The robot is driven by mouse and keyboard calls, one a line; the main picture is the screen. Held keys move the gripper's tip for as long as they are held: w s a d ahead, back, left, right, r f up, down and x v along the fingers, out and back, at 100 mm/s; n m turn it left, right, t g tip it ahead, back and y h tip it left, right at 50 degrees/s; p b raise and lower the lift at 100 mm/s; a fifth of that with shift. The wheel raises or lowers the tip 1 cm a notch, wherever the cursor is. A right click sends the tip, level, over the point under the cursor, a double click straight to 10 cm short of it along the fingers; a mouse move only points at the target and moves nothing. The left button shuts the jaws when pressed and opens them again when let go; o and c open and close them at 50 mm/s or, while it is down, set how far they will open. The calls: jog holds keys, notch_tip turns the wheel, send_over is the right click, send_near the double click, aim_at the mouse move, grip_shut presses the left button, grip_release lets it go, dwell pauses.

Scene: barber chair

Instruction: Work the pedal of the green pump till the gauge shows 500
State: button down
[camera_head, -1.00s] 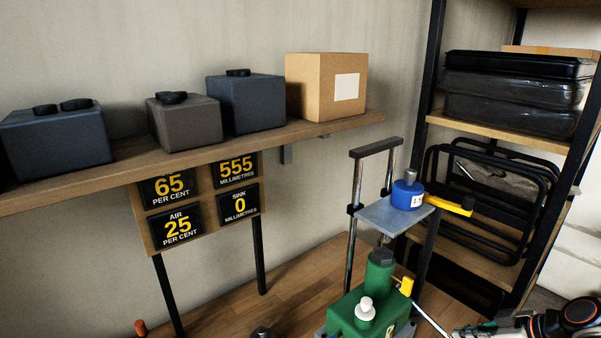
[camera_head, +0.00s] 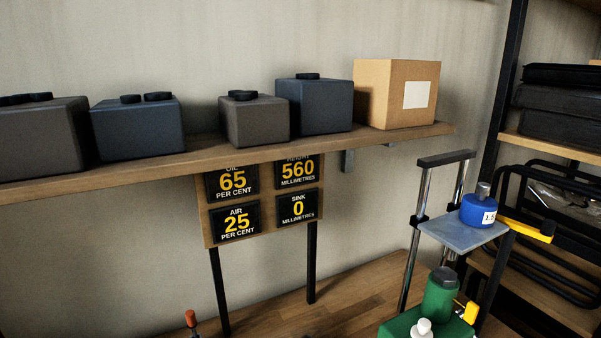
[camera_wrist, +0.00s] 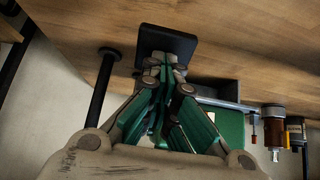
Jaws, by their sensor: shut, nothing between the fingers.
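The green pump (camera_head: 440,296) stands at the lower right of the head view, its base cut off by the frame edge. Green housing (camera_wrist: 226,122) also shows beside my gripper in the wrist view. The gauge board (camera_head: 209,228) hangs under the shelf; its upper right display (camera_head: 297,170) reads 560 millimetres. My gripper (camera_wrist: 166,66) is shut and empty in the wrist view. Its fingertips are over or against a dark square plate (camera_wrist: 167,42), which looks like the pedal; I cannot tell if they touch. My gripper is outside the head view.
A blue weight (camera_head: 478,211) sits on the grey lift platform (camera_head: 462,231) above the pump. The other displays read 65 per cent, air 25 per cent and sink 0. Dark canisters (camera_head: 137,130) and a cardboard box (camera_head: 397,95) line the shelf. A black rack stands right.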

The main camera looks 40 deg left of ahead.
jog(key=shift+w+a+f+b, duration=0.1)
jog(key=shift+a+f+b, duration=0.05)
jog(key=shift+f+b, duration=0.35)
jog(key=shift+a+f+b, duration=0.15)
jog(key=shift+f+b, duration=0.1)
jog(key=shift+f, duration=0.3)
jog(key=shift+r, duration=0.1)
dwell(1.3)
notch_tip(320, 180, up, 10)
jog(key=d+p, duration=0.2)
jog(key=p, duration=0.5)
jog(key=shift+s, duration=0.35)
dwell(0.4)
jog(key=shift+r, duration=0.1)
notch_tip(320, 180, up, 6)
jog(key=p, duration=0.3)
jog(key=shift+a+p, duration=0.1)
jog(key=shift+p, duration=0.3)
